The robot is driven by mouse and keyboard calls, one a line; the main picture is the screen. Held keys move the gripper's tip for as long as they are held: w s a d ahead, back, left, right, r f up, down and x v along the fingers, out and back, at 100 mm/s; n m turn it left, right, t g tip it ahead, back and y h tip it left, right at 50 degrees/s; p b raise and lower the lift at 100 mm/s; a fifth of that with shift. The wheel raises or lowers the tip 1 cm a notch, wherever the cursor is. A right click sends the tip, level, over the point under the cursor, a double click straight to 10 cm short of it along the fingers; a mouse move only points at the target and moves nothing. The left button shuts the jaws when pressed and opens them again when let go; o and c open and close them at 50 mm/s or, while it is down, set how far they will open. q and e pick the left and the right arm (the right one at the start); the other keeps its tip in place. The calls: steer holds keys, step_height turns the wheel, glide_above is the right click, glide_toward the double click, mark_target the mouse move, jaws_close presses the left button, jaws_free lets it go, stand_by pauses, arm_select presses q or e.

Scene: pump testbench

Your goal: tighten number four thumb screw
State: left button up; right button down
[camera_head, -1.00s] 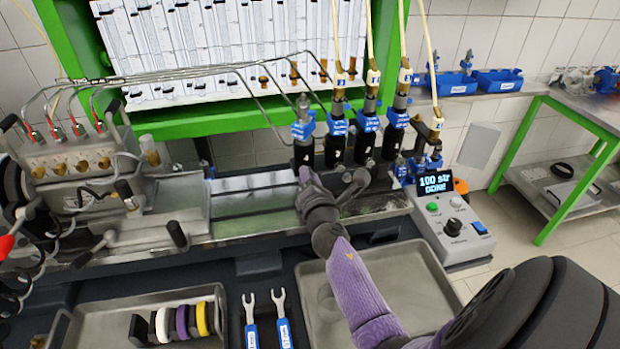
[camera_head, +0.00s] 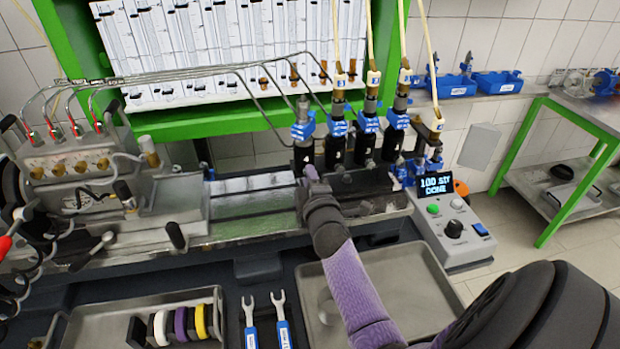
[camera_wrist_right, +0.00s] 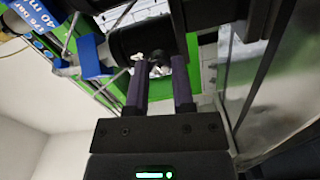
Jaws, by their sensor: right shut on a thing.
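Several black injectors with blue collars hang in a row above the bench trough. My right gripper (camera_head: 310,173) is at the lower end of the leftmost injector (camera_head: 304,154) in the head view. In the right wrist view, the two purple fingers (camera_wrist_right: 160,75) are shut on a small metal thumb screw (camera_wrist_right: 158,66) under a black cylinder (camera_wrist_right: 148,38). The screw is mostly hidden between the fingertips, and its number cannot be read. My left gripper is not in view.
A control box with a display reading "100 str DONE" (camera_head: 437,186) stands at the right. Two blue-handled wrenches (camera_head: 282,328) and a tray of coloured rings (camera_head: 85,323) lie at the front. An empty tray (camera_head: 410,280) lies under my right forearm.

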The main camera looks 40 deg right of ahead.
steer(key=shift+f+m, duration=0.1)
steer(key=shift+m, duration=1)
steer(key=shift+c, duration=2.3)
jaws_free()
steer(key=p+v, duration=0.1)
steer(key=v, duration=0.9)
